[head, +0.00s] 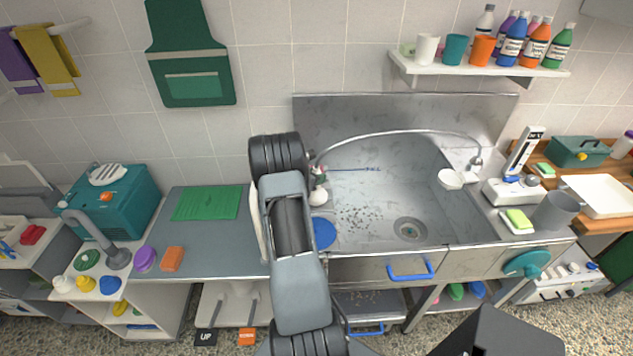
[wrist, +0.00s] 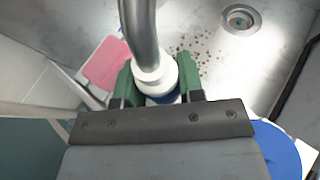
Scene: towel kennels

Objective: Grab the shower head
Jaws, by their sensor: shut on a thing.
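The shower head (head: 318,197) is at the left side of the steel sink, on the end of a curved silver hose (head: 400,132) that arches to the tap at the right. In the wrist view its white collar (wrist: 153,76) sits between the two green fingers of my gripper (wrist: 157,88), with the silver hose rising from it. My gripper (head: 318,174) is shut on the shower head. In the head view my arm hides part of the gripper. The lower part of the shower head is mostly hidden in the wrist view.
The sink basin (head: 372,178) has dark specks and a drain (head: 410,229). A blue disc (head: 323,233) lies at its front left, close to my arm. A shelf (head: 480,68) with cups and bottles hangs above.

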